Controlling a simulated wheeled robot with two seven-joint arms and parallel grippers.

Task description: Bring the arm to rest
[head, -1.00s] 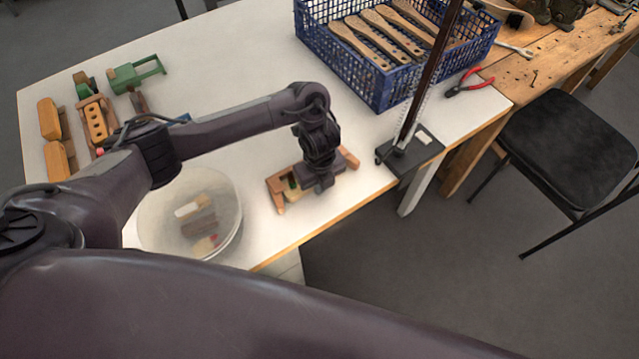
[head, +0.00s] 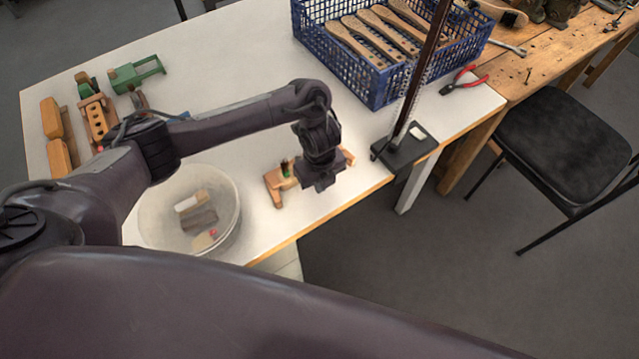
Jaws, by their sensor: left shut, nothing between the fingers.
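My left arm (head: 235,122) reaches in from the left over the white table. My left gripper (head: 321,186) points down at its end, above or just in front of a small wooden fixture (head: 274,186) near the table's front edge. The gripper is shut and holds nothing. It hides the middle of the fixture; a small green piece shows beside it, and the fixture's right end shows past the gripper. A large dark part of my own body fills the bottom of the view. My right gripper is not in view.
A clear round bowl (head: 150,215) with several blocks stands left of the fixture. A blue crate (head: 375,83) of wooden brush bodies stands at the back, beside a dark upright stand (head: 405,155). Red pliers (head: 464,82) lie to the right. A black chair (head: 556,137) stands right of the table.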

